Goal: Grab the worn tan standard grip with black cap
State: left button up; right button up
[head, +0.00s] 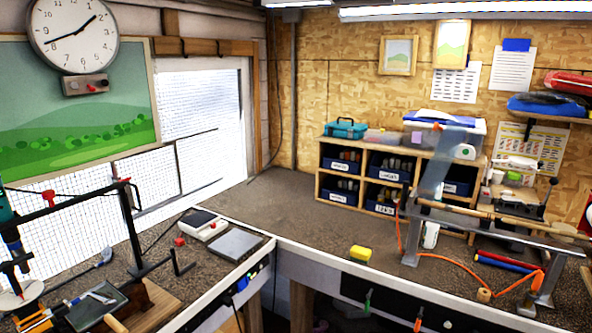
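I cannot clearly make out the worn tan grip with the black cap. Several grips stand upright in dark blue labelled bins, such as the upper left bin (339,167), the upper middle bin (388,175), the lower left bin (336,197) and the lower middle bin (380,208), inside a wooden cubby shelf (363,180) on the far bench. They are too small to tell their caps or wear. Neither of my grippers is in view.
The corner workbench (290,195) has clear room left of the shelf. A scale (202,225), a grey plate (233,245) and a black frame (130,225) stand on the left bench. An orange cord (455,262) trails at the right.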

aim_at(434, 205)
jog(key=i+l+z, duration=0.2)
jog(key=i+j+z, duration=0.1)
jog(key=i+z, duration=0.15)
jog(key=i, duration=0.15)
jog(key=i+j+z, duration=0.15)
jog(key=i+z, duration=0.15)
jog(key=i+j+z, duration=0.25)
jog(key=i, duration=0.25)
jog(key=i+j+z, duration=0.35)
jog(key=j, duration=0.25)
jog(key=i+j+z, duration=0.2)
jog(key=k+j, duration=0.1)
